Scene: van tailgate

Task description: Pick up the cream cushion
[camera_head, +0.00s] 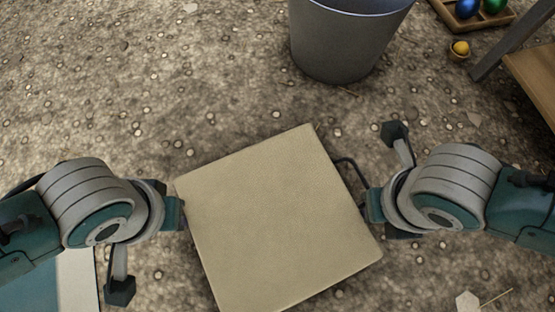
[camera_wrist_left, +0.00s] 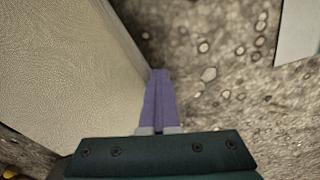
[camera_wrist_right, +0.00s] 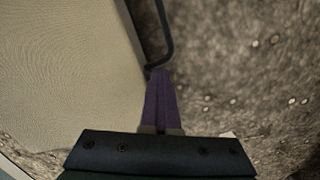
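The cream cushion (camera_head: 275,220), a square pad turned slightly, lies between my two grippers in the head view. My left gripper (camera_head: 184,212) is at its left side; in the left wrist view its purple fingers (camera_wrist_left: 160,75) are together beside the cushion's side (camera_wrist_left: 75,65). My right gripper (camera_head: 364,207) is at its right side; in the right wrist view its fingers (camera_wrist_right: 159,75) are together beside the cushion's edge (camera_wrist_right: 65,70). Neither gripper shows anything between its fingers. Whether the fingertips touch the cushion, and what is under it, I cannot tell.
A dark curved bar (camera_head: 352,170) shows beside the cushion near my right gripper. A grey bucket (camera_head: 345,45) stands behind. A wooden tray (camera_head: 478,22) with coloured balls, a small yellow ball (camera_head: 460,47) and a wooden surface (camera_head: 535,80) are at the upper right. Pebbly ground is open at upper left.

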